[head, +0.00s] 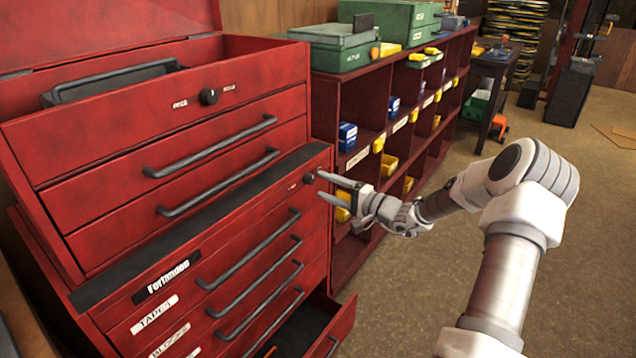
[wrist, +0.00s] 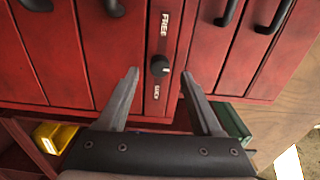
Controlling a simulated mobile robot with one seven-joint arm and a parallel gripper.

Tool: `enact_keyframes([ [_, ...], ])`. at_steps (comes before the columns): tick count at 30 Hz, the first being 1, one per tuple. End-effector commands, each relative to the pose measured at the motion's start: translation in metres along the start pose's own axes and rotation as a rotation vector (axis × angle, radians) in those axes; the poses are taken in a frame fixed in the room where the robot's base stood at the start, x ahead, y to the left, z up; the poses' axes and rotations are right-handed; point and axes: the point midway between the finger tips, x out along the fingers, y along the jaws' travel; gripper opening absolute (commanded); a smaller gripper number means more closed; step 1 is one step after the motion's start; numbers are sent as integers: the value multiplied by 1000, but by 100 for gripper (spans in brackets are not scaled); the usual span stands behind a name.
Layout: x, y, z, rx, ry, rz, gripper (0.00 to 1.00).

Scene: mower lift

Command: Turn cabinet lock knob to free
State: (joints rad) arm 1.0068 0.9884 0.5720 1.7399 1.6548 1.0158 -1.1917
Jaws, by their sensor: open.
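The red tool cabinet (head: 240,245) stands at left, with a small dark lock knob (head: 308,178) near the right end of its upper strip. In the wrist view the knob (wrist: 160,66) is round and black with a small light mark at its lower right. A FREE label (wrist: 164,24) is above it and a second label, apparently LOCK, (wrist: 157,92) below it. My gripper (head: 322,185) is open at the cabinet front. In the wrist view its fingertips (wrist: 159,76) stand on either side of the knob, with gaps; contact is not visible.
A top chest with its own dark knob (head: 209,97) sits on the cabinet. A bottom drawer (head: 318,325) stands partly open. A red shelf unit (head: 335,105) with bins adjoins at right. The floor (head: 590,240) at right is clear.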

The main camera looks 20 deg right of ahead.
Motion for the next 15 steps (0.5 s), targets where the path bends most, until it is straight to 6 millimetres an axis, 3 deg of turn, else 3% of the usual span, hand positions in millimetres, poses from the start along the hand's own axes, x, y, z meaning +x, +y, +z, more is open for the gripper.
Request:
enact_keyframes([
  [9,-81,-2,-1,0,4,2,67],
  [15,-119,-1,0,0,2,1,67],
])
